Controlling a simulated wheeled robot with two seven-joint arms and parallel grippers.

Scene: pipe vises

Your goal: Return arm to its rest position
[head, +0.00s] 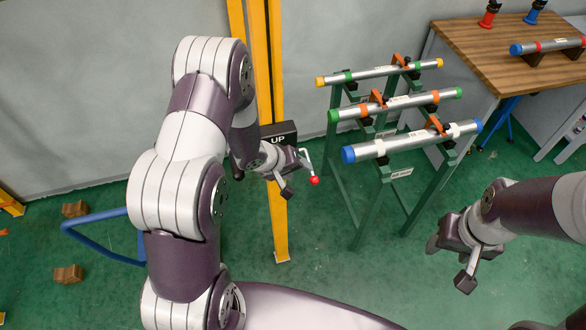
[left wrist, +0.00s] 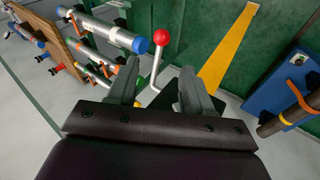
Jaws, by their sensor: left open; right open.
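My left gripper (head: 297,173) is open beside the yellow post, close to a bent grey lever with a red ball end (head: 314,180). In the left wrist view the lever's red ball (left wrist: 162,37) shows beyond and between the two spread fingers (left wrist: 157,92). The lever's shaft runs down between them; I cannot tell if a finger touches it. A dark box marked UP (head: 280,134) sits on the post just behind the gripper. My right gripper (head: 450,264) is open and empty over the green floor at the right.
A green rack (head: 388,196) holds several capped pipes right of the lever. A wooden-topped bench (head: 470,45) with a pipe and red and blue vises stands at the back right. A blue tubular frame (head: 95,219) and wooden blocks are at the left. Green floor is open in front.

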